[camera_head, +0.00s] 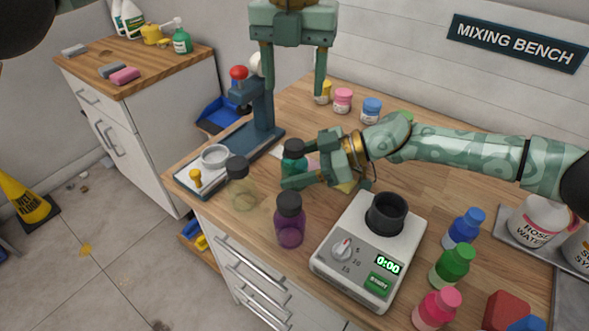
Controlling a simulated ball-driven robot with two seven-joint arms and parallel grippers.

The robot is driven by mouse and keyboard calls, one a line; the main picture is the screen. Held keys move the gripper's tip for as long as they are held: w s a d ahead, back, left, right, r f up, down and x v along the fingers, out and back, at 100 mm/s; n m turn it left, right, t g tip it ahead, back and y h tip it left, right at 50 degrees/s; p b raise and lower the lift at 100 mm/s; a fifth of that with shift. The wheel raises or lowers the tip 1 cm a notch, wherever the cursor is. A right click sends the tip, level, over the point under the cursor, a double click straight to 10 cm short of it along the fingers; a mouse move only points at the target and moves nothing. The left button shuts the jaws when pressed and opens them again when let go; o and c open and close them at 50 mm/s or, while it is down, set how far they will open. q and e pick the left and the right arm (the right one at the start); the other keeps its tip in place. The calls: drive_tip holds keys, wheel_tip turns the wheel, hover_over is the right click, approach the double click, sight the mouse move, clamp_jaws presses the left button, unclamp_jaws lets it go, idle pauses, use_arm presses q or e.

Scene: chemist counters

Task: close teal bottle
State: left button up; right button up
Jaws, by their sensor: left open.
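The teal bottle (292,167) stands on the wooden bench near the middle of the head view. A black cap (294,146) sits at its top; whether it is screwed tight cannot be seen. My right gripper (291,172) reaches in from the right, its fingers on both sides of the bottle's body and seemingly shut on it. They hide part of the bottle. My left gripper (293,92) is above and behind the bottle, pointing down, with its two fingers wide apart and nothing between them.
A purple bottle (289,228) and a yellowish bottle (240,190), both black-capped, stand in front. A blue press (262,105) is left of the bottle. A white mixer (350,225) with a black cup is at the right front. Several coloured bottles stand farther right, small jars behind.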

drive_tip(key=shift+o, duration=0.3)
drive_tip(key=shift+d+r, duration=0.2)
drive_tip(key=shift+d, duration=0.1)
use_arm(q)
drive_tip(key=r+p, duration=0.1)
drive_tip(key=r, duration=0.1)
drive_tip(key=s+r+p, duration=0.1)
drive_tip(key=r+p, duration=0.1)
drive_tip(key=r, duration=0.1)
drive_tip(key=shift+p, duration=0.3)
use_arm(e)
drive_tip(key=v, duration=1.5)
drive_tip(key=shift+d, duration=0.35)
